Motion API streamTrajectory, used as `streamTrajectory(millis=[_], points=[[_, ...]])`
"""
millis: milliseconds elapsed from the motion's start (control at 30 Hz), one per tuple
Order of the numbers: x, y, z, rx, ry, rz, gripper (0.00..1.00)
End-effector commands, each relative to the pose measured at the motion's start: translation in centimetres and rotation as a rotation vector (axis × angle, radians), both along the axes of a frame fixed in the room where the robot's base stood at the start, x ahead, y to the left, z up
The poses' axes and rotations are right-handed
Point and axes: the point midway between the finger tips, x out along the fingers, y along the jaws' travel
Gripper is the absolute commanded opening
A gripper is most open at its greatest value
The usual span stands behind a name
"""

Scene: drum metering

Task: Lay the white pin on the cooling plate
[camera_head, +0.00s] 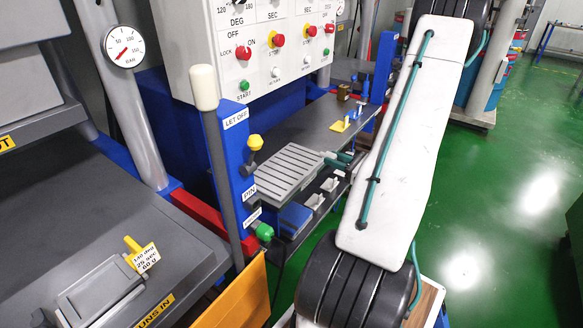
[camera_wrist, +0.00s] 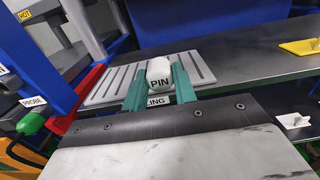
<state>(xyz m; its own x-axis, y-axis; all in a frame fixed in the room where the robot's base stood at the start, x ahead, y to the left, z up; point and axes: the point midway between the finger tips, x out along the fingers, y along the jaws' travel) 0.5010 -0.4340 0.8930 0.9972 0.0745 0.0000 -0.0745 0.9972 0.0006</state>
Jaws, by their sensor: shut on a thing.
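The pin cannot be made out there.
A blue post (camera_head: 234,150) with a yellow knob and a green knob stands left of the plate. A long lever (camera_head: 218,165) with a white grip stands before it. Small white trays (camera_head: 328,186) and a blue box (camera_head: 295,218) sit below. A yellow holder (camera_wrist: 300,47) lies right.

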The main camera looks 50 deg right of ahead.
Motion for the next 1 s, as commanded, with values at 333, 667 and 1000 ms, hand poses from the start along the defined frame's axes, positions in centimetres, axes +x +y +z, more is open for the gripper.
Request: streamTrajectory(millis=[333,667,1000], points=[[8.4,4.2,-0.9,0.001,0.000,0.009,0.00],[11.2,5.6,-1.2,-0.001,0.000,0.005,0.00],[11.4,5.6,-4.7,0.000,0.000,0.004,0.00]])
